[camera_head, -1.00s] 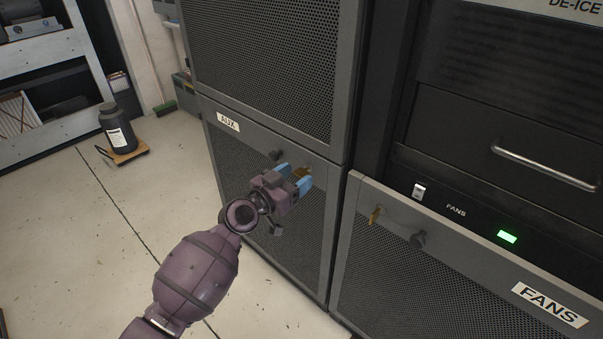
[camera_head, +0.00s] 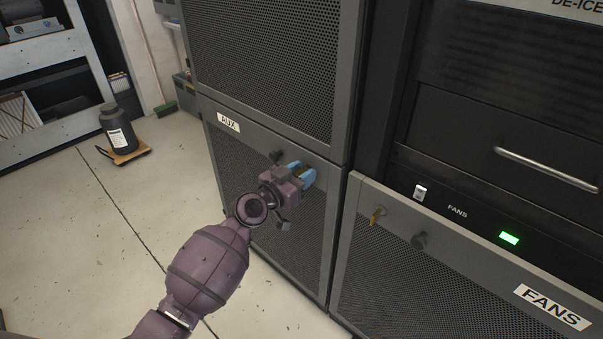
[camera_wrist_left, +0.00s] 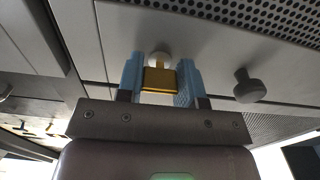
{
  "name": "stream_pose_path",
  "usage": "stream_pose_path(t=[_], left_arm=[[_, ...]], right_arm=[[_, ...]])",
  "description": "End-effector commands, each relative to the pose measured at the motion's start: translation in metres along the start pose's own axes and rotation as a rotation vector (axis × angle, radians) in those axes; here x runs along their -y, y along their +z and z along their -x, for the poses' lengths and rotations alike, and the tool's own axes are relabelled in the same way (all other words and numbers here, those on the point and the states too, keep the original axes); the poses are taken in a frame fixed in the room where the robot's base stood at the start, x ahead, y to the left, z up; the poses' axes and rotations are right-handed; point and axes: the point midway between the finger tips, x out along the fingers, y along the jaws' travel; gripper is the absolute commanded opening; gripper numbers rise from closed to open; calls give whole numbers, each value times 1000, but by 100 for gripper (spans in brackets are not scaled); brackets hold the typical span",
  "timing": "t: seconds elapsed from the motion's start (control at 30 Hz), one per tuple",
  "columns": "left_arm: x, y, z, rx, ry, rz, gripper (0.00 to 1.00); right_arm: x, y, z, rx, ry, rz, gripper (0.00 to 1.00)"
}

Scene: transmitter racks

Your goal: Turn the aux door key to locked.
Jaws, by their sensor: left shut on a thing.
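The aux door (camera_head: 270,225), a grey framed mesh panel, carries an AUX label (camera_head: 228,123) at its upper left. My left gripper (camera_head: 304,174) is at the right part of the door's top rail, its blue fingers pointing at it. In the left wrist view the fingers (camera_wrist_left: 160,82) are shut on the brass aux door key (camera_wrist_left: 159,79). The key sits in a round pale lock (camera_wrist_left: 159,57) on the rail. In the head view the fingers mostly hide the key. My right gripper is not in view.
A dark knob (camera_head: 276,157) is on the aux door left of the gripper; it also shows in the wrist view (camera_wrist_left: 248,86). The fans door (camera_head: 450,285) to the right has its own brass key (camera_head: 377,215) and knob (camera_head: 419,240).

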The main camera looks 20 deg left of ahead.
Motion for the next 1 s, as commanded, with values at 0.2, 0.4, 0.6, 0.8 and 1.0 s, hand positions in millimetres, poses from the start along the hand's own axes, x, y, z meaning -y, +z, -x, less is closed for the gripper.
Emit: stream_pose_path(t=[0.2, 0.4, 0.6, 0.8, 1.0], left_arm=[[0, 0, 0, 0, 0, 28, 10], [0, -1, 0, -1, 1, 124, 10], [0, -2, 0, -2, 1, 286, 10], [0, -2, 0, -2, 1, 478, 10], [0, -2, 0, -1, 2, 668, 10]], right_arm=[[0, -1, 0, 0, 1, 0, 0], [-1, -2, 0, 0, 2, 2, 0], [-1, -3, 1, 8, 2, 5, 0], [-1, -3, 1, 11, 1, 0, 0], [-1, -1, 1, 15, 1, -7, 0]])
